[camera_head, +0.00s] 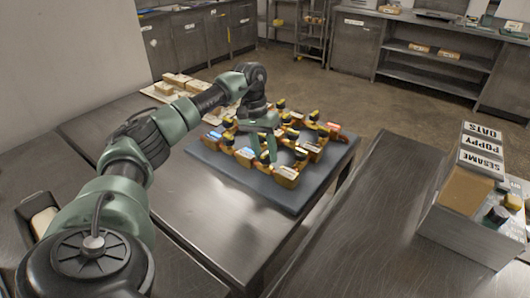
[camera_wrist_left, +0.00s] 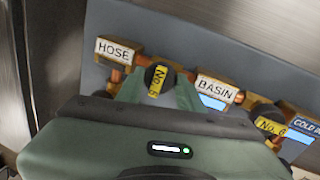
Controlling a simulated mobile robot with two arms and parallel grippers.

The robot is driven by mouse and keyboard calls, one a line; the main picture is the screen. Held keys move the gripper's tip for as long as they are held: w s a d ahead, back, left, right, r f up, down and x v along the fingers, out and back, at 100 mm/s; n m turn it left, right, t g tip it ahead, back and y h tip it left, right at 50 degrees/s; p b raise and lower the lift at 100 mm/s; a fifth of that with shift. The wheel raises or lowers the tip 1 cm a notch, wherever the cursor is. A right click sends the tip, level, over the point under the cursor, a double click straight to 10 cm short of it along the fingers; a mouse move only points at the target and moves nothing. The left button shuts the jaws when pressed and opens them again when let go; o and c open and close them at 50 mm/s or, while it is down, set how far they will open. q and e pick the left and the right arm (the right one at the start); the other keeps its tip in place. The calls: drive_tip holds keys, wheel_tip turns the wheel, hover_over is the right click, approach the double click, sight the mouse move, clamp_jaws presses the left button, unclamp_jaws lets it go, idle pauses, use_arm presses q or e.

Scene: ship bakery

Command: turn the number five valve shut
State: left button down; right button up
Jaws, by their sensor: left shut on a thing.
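The number five valve (camera_wrist_left: 158,78) has a black knob with a yellow tag that reads as No. 5. In the left wrist view it sits between the HOSE block (camera_wrist_left: 115,50) and the BASIN block (camera_wrist_left: 218,88). My left gripper (camera_head: 268,158) reaches down onto the valve board (camera_head: 215,160). Its green fingers are shut on the number five knob, one on each side, and hide part of it and its pipe. In the head view the arm and fingers make this knob hard to pick out. My right gripper is not in view.
The number six valve (camera_wrist_left: 268,122) is close to the right of the fingers. Several other valves and brass blocks crowd the board, which lies on a steel table (camera_head: 200,215). A steel box (camera_head: 465,225) with SESAME, POPPY and OATS lids stands at the right.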

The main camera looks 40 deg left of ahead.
use_arm(q)
drive_tip(key=c, duration=0.9)
unclamp_jaws()
drive_tip(key=b+v, duration=0.1)
drive_tip(key=v, duration=0.7)
drive_tip(key=shift+d, duration=0.1)
drive_tip(key=shift+s+f, duration=0.1)
drive_tip(key=shift+f, duration=0.05)
